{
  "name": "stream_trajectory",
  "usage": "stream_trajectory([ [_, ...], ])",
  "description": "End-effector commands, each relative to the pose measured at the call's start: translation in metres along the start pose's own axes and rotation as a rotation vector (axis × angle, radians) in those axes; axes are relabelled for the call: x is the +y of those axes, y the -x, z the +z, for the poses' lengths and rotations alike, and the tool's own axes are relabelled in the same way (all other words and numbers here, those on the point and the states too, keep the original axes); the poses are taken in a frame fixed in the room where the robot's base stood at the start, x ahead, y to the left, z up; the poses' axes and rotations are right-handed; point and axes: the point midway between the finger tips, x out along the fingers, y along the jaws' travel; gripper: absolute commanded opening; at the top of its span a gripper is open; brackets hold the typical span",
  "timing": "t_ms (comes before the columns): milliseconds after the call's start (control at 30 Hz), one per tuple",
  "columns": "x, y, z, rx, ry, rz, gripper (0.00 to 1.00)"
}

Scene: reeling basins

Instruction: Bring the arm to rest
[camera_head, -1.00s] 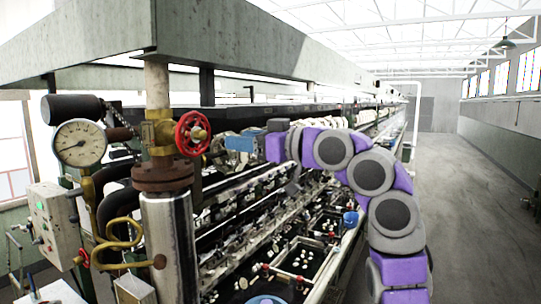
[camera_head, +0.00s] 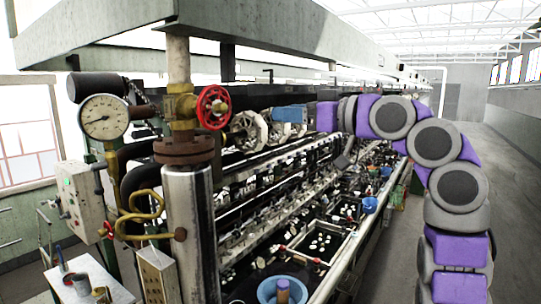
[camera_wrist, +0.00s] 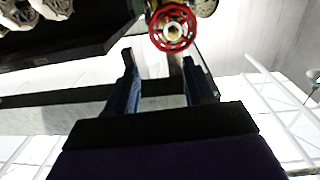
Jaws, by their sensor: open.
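My gripper (camera_head: 288,114) shows as blue fingers at the end of my raised, bent purple and grey arm in the head view. It points left toward the red valve wheel (camera_head: 213,107), with a clear gap between them in the picture. In the wrist view my gripper (camera_wrist: 163,78) has its two dark blue fingers spread apart with nothing between them. The red wheel (camera_wrist: 172,28) shows beyond the fingertips at the top there, apart from them.
A pressure gauge (camera_head: 104,117) and a steel pipe (camera_head: 190,235) stand at the left. The long reeling bench (camera_head: 340,258) holds several basins, including a blue one (camera_head: 268,290), below my arm. A large hood beam (camera_head: 95,45) hangs overhead. The aisle floor (camera_head: 510,190) at right is clear.

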Motion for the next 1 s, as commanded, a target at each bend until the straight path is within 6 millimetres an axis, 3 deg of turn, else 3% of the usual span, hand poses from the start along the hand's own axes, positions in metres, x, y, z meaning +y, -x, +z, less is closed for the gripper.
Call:
stream_trajectory([
  [233,0.042,-0.035,0.023,-0.097,-0.181,0.127,0.53],
  [533,0.074,-0.049,0.078,-0.238,-0.388,0.295,0.53],
  [767,0.073,-0.041,0.142,-0.367,-0.529,0.41,0.53],
  [1000,0.05,-0.015,0.221,-0.523,-0.657,0.512,0.53],
])
